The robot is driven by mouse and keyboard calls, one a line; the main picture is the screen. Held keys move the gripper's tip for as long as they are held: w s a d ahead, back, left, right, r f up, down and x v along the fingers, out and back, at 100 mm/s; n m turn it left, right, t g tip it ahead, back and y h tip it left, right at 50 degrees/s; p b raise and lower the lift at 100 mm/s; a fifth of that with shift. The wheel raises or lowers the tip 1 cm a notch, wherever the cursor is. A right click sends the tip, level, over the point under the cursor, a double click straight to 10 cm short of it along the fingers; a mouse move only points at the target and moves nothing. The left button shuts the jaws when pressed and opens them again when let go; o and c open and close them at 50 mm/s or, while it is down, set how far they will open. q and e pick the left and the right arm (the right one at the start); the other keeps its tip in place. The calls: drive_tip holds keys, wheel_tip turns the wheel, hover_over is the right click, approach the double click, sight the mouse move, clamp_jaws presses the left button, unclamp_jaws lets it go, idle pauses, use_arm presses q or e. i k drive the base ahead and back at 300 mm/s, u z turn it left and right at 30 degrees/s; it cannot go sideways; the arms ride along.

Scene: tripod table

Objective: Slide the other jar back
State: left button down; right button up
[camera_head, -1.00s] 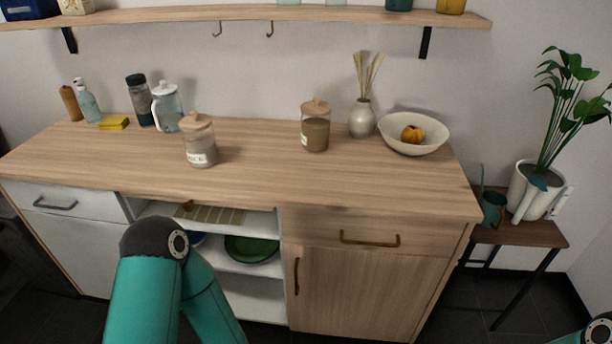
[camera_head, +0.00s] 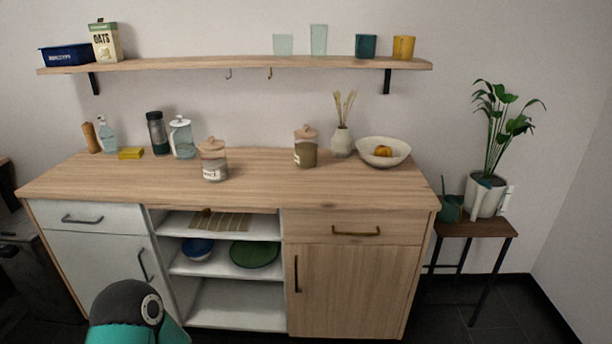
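Two glass jars with wooden lids stand upright and apart on the wooden counter (camera_head: 330,190). The left jar (camera_head: 213,164) is nearer the counter's front edge, with a pale label and pale contents. The right jar (camera_head: 305,150) stands farther back, near the wall, with brown contents and a small label. Part of my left arm shows at the bottom left, below the counter; its gripper is not in view. My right gripper is not in view either.
A vase (camera_head: 341,142) with dry stalks and a bowl (camera_head: 383,152) stand right of the right jar. A pitcher (camera_head: 182,140), dark bottle (camera_head: 157,134), yellow sponge (camera_head: 130,153) and soap bottle (camera_head: 107,135) stand at the back left. The front right counter is clear. A shelf (camera_head: 240,64) hangs above.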

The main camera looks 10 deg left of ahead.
sight(306, 150)
drive_tip(key=u, duration=0.4)
drive_tip(key=k, duration=0.15)
drive_tip(key=u, duration=0.25)
drive_tip(key=i, duration=1.25)
drive_tip(key=z, duration=0.8)
drive_tip(key=k, duration=0.55)
drive_tip(key=z, duration=0.2)
drive_tip(key=i, duration=0.6)
drive_tip(key=u, duration=0.1)
